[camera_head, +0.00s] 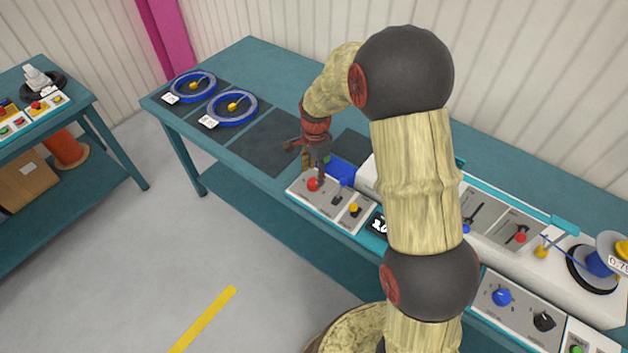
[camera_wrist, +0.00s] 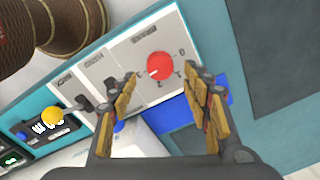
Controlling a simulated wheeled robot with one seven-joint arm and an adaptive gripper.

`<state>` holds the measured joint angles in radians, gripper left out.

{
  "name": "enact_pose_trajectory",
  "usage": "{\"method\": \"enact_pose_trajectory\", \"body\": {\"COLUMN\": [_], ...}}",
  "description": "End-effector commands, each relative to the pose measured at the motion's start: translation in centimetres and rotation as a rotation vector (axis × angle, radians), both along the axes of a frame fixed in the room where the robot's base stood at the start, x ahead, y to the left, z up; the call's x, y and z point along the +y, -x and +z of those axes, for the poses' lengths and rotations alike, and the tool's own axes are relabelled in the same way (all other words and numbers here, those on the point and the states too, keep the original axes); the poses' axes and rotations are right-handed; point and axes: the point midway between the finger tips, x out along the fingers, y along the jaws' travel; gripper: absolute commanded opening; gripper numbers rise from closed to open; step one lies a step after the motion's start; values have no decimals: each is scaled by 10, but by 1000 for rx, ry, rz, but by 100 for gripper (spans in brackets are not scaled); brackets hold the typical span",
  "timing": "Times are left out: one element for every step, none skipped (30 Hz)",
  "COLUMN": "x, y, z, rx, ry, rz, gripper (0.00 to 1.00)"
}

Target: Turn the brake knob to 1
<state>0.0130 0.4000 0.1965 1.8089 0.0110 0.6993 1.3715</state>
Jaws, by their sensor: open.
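A round red knob (camera_wrist: 159,65) sits on a light grey panel (camera_wrist: 118,52) with small marks around it. A 0 shows at its right; a pale mark shows at its lower left edge. The panel's label is too small to read, so I cannot confirm it names the brake. The red knob also shows in the head view (camera_head: 313,184). My gripper (camera_wrist: 161,74) is open, its fingertips on either side of the knob in the wrist view. In the head view my gripper (camera_head: 308,165) is over the panel's left end; I cannot tell if it touches the knob.
Beside the red knob are a black lever (camera_head: 338,199) and a yellow knob (camera_head: 354,209). A blue block (camera_head: 343,170) lies behind the panel. Blue reels (camera_head: 231,108) lie on dark mats at the left. A blue knob (camera_head: 502,297) and black knob (camera_head: 543,321) are further right.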

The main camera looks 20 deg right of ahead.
Motion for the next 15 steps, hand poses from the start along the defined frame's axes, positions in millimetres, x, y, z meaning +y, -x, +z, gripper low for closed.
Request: {"method": "enact_pose_trajectory", "body": {"x": [0,0,0,0,0,0,0,0,0,0,0,0,0,0,0], "y": [0,0,0,0,-1,-1,-1,-1,-1,-1,-2,-2,-2,-2,-2], "z": [-11,-16,-21,-24,-27,-31,-34,-36,-38,-39,-39,-40,-40,-40,-40], "rx": [2,2,1,1,1,0,0,0,0,-1,-1,-1,-1,-1,-1], "ry": [0,0,0,0,0,0,0,0,0,0,0,1,1,1,1], "rz": [0,1,1,1,1,1,1,1,1,1,1,1,2,2,2], "gripper": [49,49,49,49,49,49,49,49,49,49,49,49,49,49,49]}}
